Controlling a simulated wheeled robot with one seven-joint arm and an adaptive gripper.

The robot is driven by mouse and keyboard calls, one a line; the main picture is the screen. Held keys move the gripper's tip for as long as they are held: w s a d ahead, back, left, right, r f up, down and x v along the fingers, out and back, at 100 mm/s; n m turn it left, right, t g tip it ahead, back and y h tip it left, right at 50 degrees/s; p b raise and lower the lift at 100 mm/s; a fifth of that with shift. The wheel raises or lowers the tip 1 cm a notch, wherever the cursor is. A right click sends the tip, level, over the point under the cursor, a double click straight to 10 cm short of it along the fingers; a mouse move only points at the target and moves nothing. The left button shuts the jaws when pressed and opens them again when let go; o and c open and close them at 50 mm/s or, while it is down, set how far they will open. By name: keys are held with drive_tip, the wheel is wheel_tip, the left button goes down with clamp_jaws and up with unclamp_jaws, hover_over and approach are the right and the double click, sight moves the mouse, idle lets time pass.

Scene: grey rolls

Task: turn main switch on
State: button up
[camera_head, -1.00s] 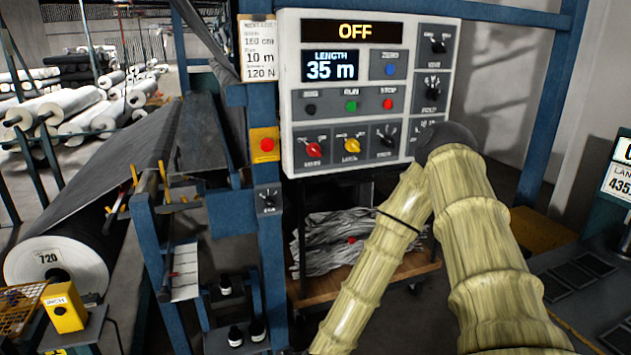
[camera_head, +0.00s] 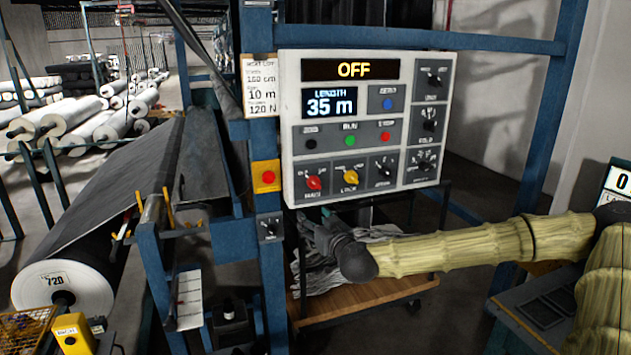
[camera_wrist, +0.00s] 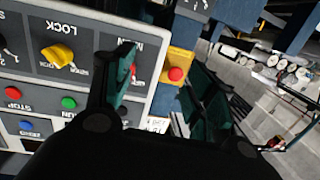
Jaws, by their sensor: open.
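The control panel (camera_head: 368,100) is a pale box whose top display reads OFF in yellow. The main switch, a red knob (camera_head: 313,183), is at its lower left, beside a yellow lock knob (camera_head: 351,178). My gripper (camera_head: 318,228) is just below the panel's lower left edge, dark and partly hard to make out. In the wrist view my gripper (camera_wrist: 165,80) is open, with two spread dark green fingers. The panel appears upside down there. The left finger covers most of the main switch (camera_wrist: 133,70), and the yellow knob (camera_wrist: 60,54) shows clearly.
A red button on a yellow plate (camera_head: 265,176) is on the blue post (camera_head: 270,280) left of the panel. A small dark switch (camera_head: 270,228) sits below it. A cart with a wooden shelf (camera_head: 365,298) and grey cloth (camera_head: 315,275) stands beneath the panel.

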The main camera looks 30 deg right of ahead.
drive_tip(key=h, duration=0.2)
approach(316, 186)
drive_tip(key=shift+m, duration=0.4)
drive_tip(key=shift+p+x, duration=1.25)
drive_tip(key=shift+x, duration=3.85)
drive_tip(key=shift+d, duration=0.1)
drive_tip(key=c, duration=1)
drive_tip(key=shift+s, duration=0.1)
drive_tip(key=shift+c, duration=0.2)
drive_tip(key=shift+t+y, duration=0.3)
